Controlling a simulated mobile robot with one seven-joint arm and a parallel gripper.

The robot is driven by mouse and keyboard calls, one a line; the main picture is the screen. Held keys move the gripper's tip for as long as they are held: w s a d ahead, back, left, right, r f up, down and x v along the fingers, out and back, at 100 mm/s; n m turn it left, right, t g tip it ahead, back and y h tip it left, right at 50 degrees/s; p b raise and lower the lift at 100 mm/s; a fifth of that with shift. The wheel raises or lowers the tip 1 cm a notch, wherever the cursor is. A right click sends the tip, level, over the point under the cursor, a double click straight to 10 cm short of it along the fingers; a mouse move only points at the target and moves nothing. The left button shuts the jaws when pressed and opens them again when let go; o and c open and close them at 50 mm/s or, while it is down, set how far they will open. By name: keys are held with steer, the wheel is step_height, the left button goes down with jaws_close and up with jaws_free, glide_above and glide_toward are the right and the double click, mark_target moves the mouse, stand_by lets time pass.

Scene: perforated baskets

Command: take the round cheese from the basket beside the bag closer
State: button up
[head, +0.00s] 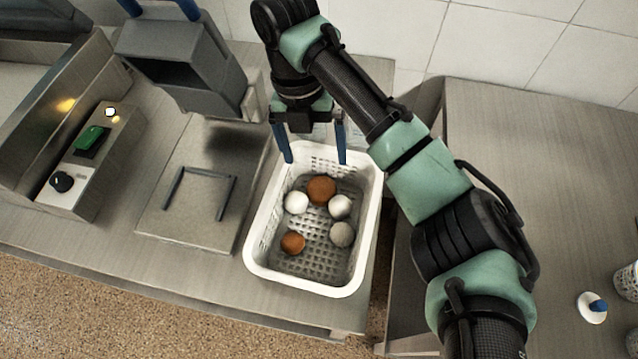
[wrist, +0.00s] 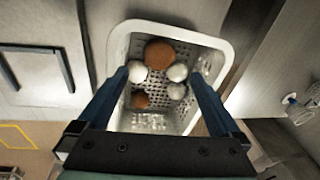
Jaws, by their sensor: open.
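A white perforated basket (head: 262,250) stands on the metal counter, right of the grey machine. Several round items lie on its floor: a larger orange-brown one (head: 321,190), a smaller orange-brown one (head: 292,242), a white one (head: 297,202), another white one (head: 340,206) and a greyish one (head: 342,234). Which is the round cheese I cannot tell for certain. My gripper (head: 315,160) is open and empty, over the basket's far end. In the wrist view its blue fingers (wrist: 158,75) spread across the basket (wrist: 205,42), with the larger orange-brown item (wrist: 160,52) showing beyond them.
A grey machine (head: 180,60), perhaps the bag closer, and a control box with a green switch (head: 92,139) stand left of the basket. A flat plate (head: 190,222) lies between. Another table (head: 540,140), mostly bare, is at right, past a gap. A tiled wall is behind.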

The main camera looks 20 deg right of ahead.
mark_target(320, 186)
step_height(320, 186, down, 3)
steer(key=shift+s+f, duration=0.1)
steer(key=shift+s, duration=0.05)
steer(key=shift+s+d+f, duration=0.1)
steer(key=shift+s+f, duration=0.2)
steer(key=shift+f, duration=0.45)
steer(key=f, duration=0.3)
steer(key=f+p, duration=0.1)
steer(key=shift+s+d+f, duration=0.15)
steer(key=shift+s, duration=0.2)
steer(key=shift+c, duration=0.3)
steer(key=c, duration=1.3)
